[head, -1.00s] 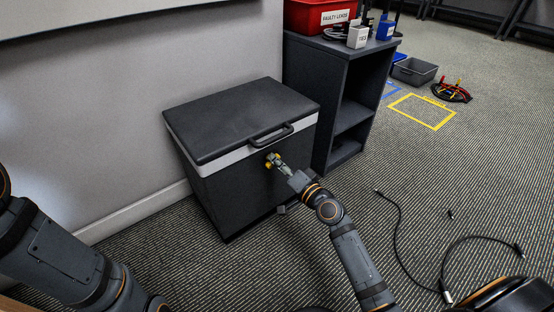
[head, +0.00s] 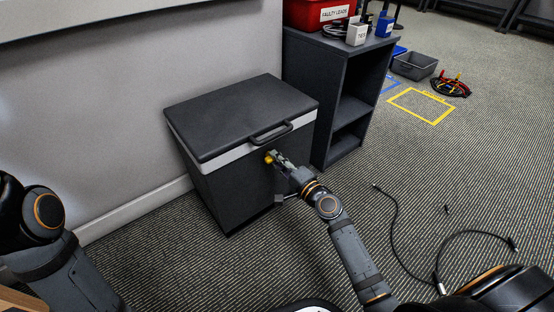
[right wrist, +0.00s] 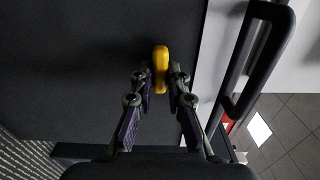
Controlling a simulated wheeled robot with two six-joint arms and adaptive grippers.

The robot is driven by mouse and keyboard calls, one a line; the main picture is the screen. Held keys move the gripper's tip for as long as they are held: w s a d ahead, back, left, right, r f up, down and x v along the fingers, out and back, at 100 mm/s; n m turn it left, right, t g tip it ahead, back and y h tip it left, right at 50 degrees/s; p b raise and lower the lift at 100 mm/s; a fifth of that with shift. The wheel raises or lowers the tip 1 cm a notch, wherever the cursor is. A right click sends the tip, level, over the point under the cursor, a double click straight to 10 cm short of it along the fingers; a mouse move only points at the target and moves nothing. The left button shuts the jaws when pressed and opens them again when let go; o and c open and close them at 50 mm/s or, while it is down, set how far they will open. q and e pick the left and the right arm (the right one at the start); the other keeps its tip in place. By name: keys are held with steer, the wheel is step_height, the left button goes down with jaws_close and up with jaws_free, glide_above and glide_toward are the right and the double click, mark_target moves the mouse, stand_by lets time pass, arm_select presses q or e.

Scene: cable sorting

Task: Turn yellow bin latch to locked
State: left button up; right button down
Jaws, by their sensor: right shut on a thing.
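The yellow latch (head: 268,158) is on the front of the dark bin (head: 243,192), just below its light rim and handle. In the right wrist view the yellow latch (right wrist: 160,62) is a short rounded bar, its long side roughly along the lid edge. My right gripper (head: 276,159) reaches it from the front right. In the right wrist view the fingers of my right gripper (right wrist: 161,80) are closed on either side of the latch. Its base is partly hidden by the fingers. My left arm shows at the left edge of the head view; its gripper is out of view.
The bin's handle (head: 270,132) sticks out just above the latch. A dark shelf unit (head: 333,100) stands close on the right, with a red bin (head: 316,14) on top. A loose black cable (head: 440,262) lies on the carpet at right. The wall is behind.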

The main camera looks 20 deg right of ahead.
stand_by(0.3)
steer(key=c, duration=1.3)
jaws_free()
steer(key=shift+s+d, duration=0.1)
steer(key=v, duration=0.7)
steer(key=shift+s, duration=0.15)
